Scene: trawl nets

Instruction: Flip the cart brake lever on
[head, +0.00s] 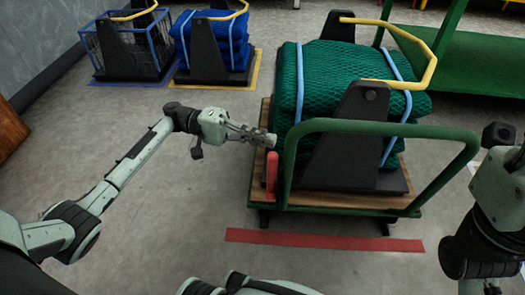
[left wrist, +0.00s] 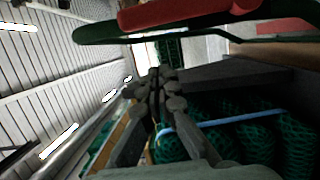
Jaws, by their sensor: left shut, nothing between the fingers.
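The brake lever (head: 271,175) is a red upright bar at the near left corner of the cart (head: 355,202), beside its green handle frame (head: 385,126). My left gripper (head: 270,139) is shut and empty, its fingertips just above the lever's top in the head view. I cannot tell whether they touch it. In the left wrist view the shut fingers (left wrist: 155,85) show in the middle, and a red bar that looks like the lever (left wrist: 185,12) crosses the top, apart from the fingertips in the picture. My right arm shows at the right edge, but its gripper is out of view.
Green netting (head: 335,78) with light blue straps sits on the cart between dark uprights. A red floor stripe (head: 325,240) lies in front. A green table (head: 470,62) stands at back right. Floor left of the cart is clear.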

